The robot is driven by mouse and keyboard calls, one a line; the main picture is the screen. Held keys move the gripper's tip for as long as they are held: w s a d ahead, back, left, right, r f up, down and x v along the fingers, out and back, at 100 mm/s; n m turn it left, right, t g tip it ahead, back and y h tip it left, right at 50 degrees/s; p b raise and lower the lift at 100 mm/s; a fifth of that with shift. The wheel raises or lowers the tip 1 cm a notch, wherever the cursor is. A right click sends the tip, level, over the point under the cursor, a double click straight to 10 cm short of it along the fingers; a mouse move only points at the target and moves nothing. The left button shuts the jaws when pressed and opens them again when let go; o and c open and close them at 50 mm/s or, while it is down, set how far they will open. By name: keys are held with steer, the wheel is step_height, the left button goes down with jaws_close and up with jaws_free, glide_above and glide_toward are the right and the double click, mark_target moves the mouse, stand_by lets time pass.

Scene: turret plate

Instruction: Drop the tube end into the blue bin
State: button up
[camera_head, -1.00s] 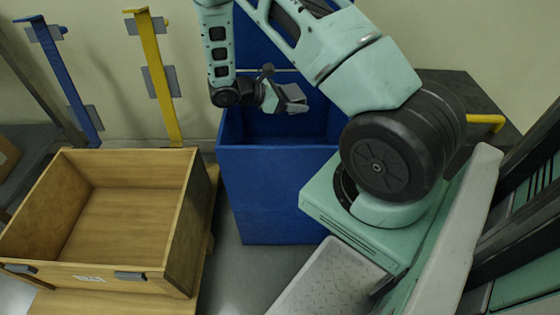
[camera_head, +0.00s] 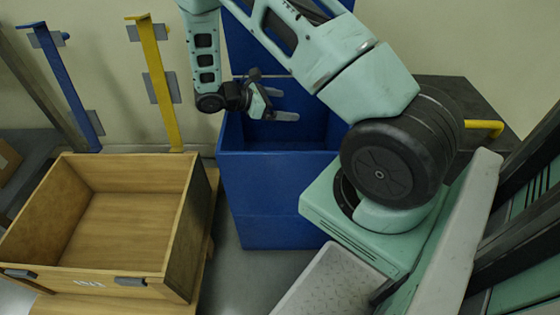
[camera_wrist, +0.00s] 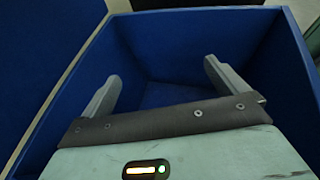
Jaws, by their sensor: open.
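The blue bin (camera_head: 270,185) stands upright in the middle of the head view, with its open top facing up. My gripper (camera_head: 285,104) is over the bin's opening, with its two fingers spread apart and nothing seen between them. In the wrist view my gripper (camera_wrist: 162,72) points down into the blue bin (camera_wrist: 285,65), whose inner walls surround the fingers. The part of the bin floor that shows between the fingers looks empty. The tube end is not visible in either view; my gripper's body hides part of the bin's inside.
An open wooden crate (camera_head: 180,245) stands left of the bin and looks empty. A yellow post (camera_head: 160,90) and a blue post (camera_head: 68,85) stand by the wall behind it. A dark table (camera_head: 450,95) with a yellow bar is at the right, behind my arm.

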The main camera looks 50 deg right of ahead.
steer(key=p+v, duration=0.1)
steer(key=v, duration=1.2)
steer(key=shift+w+a+r+p, duration=0.15)
steer(key=shift+a+p, duration=0.1)
steer(key=shift+p, duration=0.15)
